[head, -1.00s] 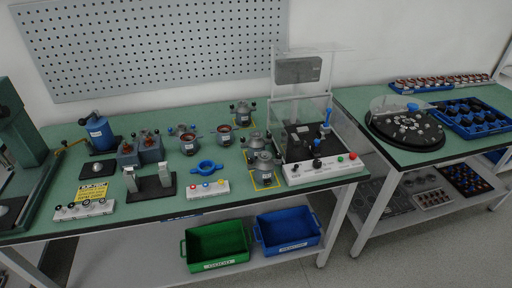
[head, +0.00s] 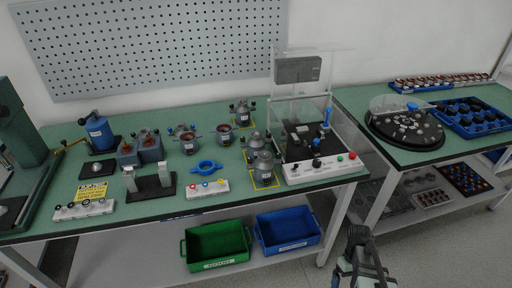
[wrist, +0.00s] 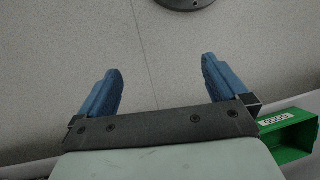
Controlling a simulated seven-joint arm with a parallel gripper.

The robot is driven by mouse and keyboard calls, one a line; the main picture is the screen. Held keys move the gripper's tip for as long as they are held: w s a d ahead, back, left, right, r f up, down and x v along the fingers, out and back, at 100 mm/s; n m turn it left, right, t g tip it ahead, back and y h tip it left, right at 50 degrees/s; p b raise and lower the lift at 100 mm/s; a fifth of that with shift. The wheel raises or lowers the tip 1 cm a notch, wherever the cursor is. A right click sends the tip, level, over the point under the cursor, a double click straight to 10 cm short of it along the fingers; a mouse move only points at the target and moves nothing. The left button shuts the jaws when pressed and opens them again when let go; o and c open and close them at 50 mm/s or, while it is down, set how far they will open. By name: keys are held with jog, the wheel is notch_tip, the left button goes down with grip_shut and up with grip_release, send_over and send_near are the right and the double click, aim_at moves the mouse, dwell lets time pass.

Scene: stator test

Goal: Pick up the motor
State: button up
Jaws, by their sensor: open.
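Several grey motor-like units stand on the green bench in the head view. One (head: 264,168) is at the front in a yellow-outlined square, another (head: 256,145) is just behind it, and one (head: 243,114) is at the back. Two more with copper-coloured insides, one (head: 189,143) and another (head: 225,134), stand further left. I cannot tell which one the task means. My gripper (wrist: 163,85) is open and empty in the wrist view, its two blue fingers wide apart above the floor. In the head view my arm shows at the bottom right, in front of the bench and apart from the motors.
A test station (head: 318,173) with a clear cover and buttons stands right of the motors. A blue ring holder (head: 207,167) lies left of them. Green (head: 218,262) and blue (head: 287,246) bins sit on the lower shelf. A second bench (head: 402,156) stands to the right.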

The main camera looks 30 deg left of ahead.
jog(key=w+a+r+n+t, duration=0.1)
jog(key=w+a+r+n, duration=0.3)
jog(key=a+r, duration=0.9)
jog(key=w+a+r+n+t+y, duration=0.1)
jog(key=w+a+r+n, duration=0.4)
jog(key=r, duration=1.5)
jog(key=w+a+r+n+t, duration=0.3)
jog(key=w+a+r, duration=0.9)
jog(key=a+r, duration=0.5)
jog(key=shift+a+n, duration=0.7)
jog(key=shift+a, duration=2)
jog(key=m+y, duration=0.1)
jog(key=m, duration=0.1)
send_near(256, 135)
jog(key=w, duration=0.1)
jog(key=shift+a+f, duration=0.25)
jog(key=shift+f, duration=0.05)
notch_tip(256, 135, down, 13)
jog(key=shift+c, duration=0.5)
